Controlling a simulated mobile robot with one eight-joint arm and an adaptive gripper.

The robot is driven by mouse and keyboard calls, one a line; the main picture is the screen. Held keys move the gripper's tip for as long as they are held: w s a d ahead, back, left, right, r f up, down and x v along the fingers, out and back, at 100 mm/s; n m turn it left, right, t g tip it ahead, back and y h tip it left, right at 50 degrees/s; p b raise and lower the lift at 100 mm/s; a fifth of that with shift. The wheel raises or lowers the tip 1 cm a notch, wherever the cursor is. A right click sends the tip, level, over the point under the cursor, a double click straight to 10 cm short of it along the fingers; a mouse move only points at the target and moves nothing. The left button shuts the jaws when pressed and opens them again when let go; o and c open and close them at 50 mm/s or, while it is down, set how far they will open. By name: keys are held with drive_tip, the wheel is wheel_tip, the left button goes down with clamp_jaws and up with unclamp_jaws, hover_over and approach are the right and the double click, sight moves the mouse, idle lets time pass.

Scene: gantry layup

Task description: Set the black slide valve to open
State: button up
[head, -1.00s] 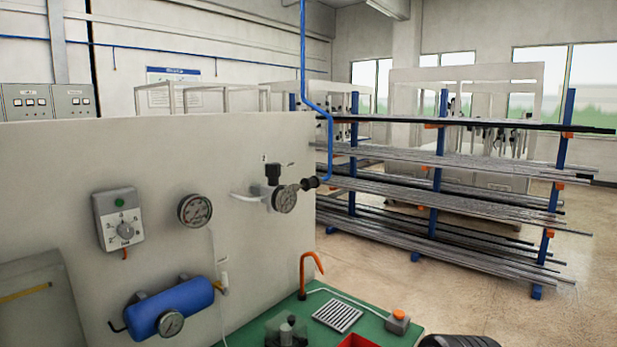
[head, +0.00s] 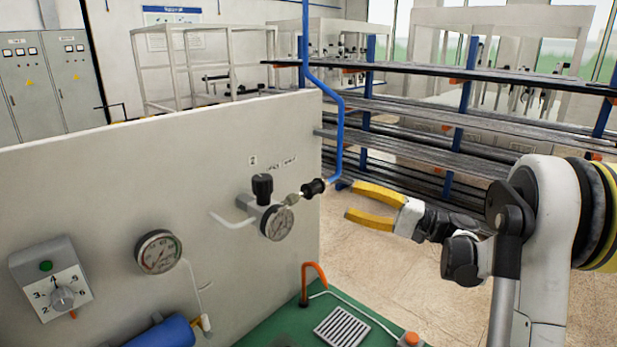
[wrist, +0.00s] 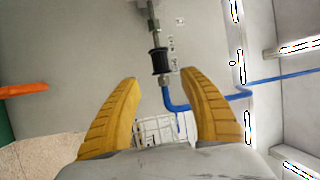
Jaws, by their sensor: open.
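The black slide valve (head: 313,188) is a small ribbed black sleeve on the air line at the panel's right edge, between a metal fitting and the blue pipe (head: 341,130). In the wrist view the slide valve (wrist: 160,61) stands just beyond my fingertips, centred between them, with the blue pipe (wrist: 176,107) below it. My gripper (head: 348,200) has yellow fingers, is open and empty, and points at the slide valve from its right, apart from it. My gripper's fingers (wrist: 165,82) are spread wide in the wrist view. Whether the sleeve is slid open or closed cannot be told.
A gauge (head: 277,223) and a black knob (head: 262,188) sit left of the valve on the pale panel (head: 110,190). An orange hook (head: 314,275) rises from the green bench below. Pipe racks (head: 420,145) stand behind. Air around the gripper is free.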

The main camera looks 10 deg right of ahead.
sight(320, 191)
drive_tip(key=b+x, duration=0.1)
drive_tip(key=x, duration=0.9)
drive_tip(key=shift+w+a+r, duration=0.1)
drive_tip(key=shift+a, duration=0.2)
